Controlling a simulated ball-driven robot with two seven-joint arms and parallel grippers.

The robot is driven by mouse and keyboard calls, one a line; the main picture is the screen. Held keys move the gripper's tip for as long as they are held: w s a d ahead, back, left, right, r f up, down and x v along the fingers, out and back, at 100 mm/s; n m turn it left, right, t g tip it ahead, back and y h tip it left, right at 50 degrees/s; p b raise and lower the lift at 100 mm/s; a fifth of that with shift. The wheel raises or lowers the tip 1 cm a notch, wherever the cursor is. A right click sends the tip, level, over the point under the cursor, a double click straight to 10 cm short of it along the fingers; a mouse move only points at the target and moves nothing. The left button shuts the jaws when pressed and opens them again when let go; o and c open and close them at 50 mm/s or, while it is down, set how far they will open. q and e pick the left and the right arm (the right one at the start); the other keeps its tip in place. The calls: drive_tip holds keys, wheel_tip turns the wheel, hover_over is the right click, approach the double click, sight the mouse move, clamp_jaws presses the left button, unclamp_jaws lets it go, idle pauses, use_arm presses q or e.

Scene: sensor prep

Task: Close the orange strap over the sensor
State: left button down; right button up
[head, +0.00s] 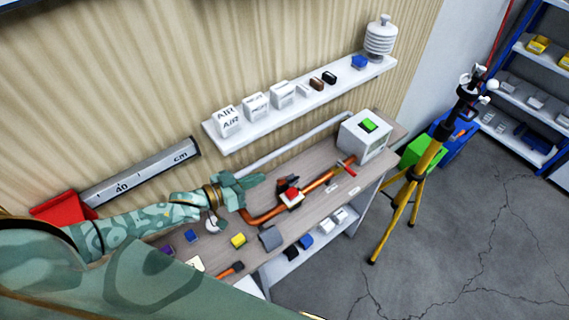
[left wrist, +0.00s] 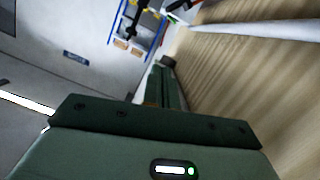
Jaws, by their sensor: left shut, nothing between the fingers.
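An orange-copper pipe (head: 316,184) runs along the wooden bench. A small red and white block (head: 291,198), which looks like the sensor, sits on the pipe. A dark piece with some orange (head: 286,183) stands just behind the block; I cannot tell whether this is the strap or how it lies. My left gripper (head: 261,179) is shut and empty, above the bench to the left of the block and apart from it. In the left wrist view its dark green fingers (left wrist: 166,82) are together, with no strap or sensor visible there. My right gripper is not in view.
A white box with a green top (head: 366,136) stands at the bench's right end. A wall shelf (head: 300,107) with small boxes hangs behind. A yellow block (head: 238,240) and a grey piece (head: 271,237) lie at the bench front. A yellow tripod (head: 416,184) stands right.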

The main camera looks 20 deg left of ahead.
use_arm(q)
drive_tip(key=b, duration=0.6)
hover_over(289, 180)
drive_tip(key=s, duration=0.2)
wheel_tip(289, 180, down, 3)
drive_tip(key=f+b, duration=0.3)
drive_tip(key=shift+d, duration=0.2)
